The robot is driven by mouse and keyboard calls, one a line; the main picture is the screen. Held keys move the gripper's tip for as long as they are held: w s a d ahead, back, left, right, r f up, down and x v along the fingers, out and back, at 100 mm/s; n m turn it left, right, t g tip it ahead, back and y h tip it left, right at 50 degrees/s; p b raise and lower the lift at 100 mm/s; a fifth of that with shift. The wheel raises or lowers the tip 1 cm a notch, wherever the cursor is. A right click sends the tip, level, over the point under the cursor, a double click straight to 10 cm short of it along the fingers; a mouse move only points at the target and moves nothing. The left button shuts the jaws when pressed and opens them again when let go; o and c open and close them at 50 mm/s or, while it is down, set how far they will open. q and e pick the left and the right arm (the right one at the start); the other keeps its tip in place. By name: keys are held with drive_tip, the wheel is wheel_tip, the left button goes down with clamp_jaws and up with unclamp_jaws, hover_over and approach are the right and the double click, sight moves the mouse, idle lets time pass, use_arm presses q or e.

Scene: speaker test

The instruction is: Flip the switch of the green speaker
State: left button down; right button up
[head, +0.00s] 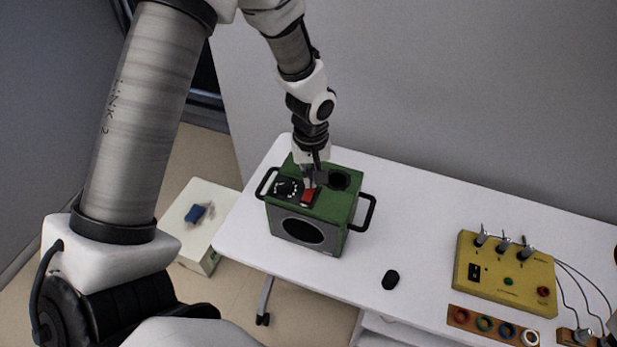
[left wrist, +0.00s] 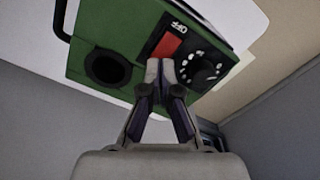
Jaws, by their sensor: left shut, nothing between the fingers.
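The green speaker (head: 338,207) stands on the white table, with a grey front, a dark round opening and black side handles. On its top is a red switch (head: 309,196) beside a black dial (head: 287,188). My left gripper (head: 311,183) is shut and empty, pointing down at the speaker's top by the switch. In the left wrist view, the shut fingertips (left wrist: 164,68) are right at the red switch (left wrist: 167,47), partly covering it; contact is unclear. An "OFF" label shows beside the switch. My right gripper is not in view.
A yellow box (head: 503,273) with several plugs and wires stands at the table's right, behind a wooden strip (head: 490,325) with coloured rings. A black oval object (head: 390,280) lies between. A low white stand (head: 195,236) with a blue item is at left. The table around the speaker is mostly clear.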

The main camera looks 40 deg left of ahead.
sight(310, 190)
use_arm(q)
drive_tip(key=shift+f+b, duration=0.85)
drive_tip(key=shift+f, duration=0.3)
idle(0.6)
wheel_tip(310, 190, up, 7)
drive_tip(key=p, duration=0.6)
idle(0.6)
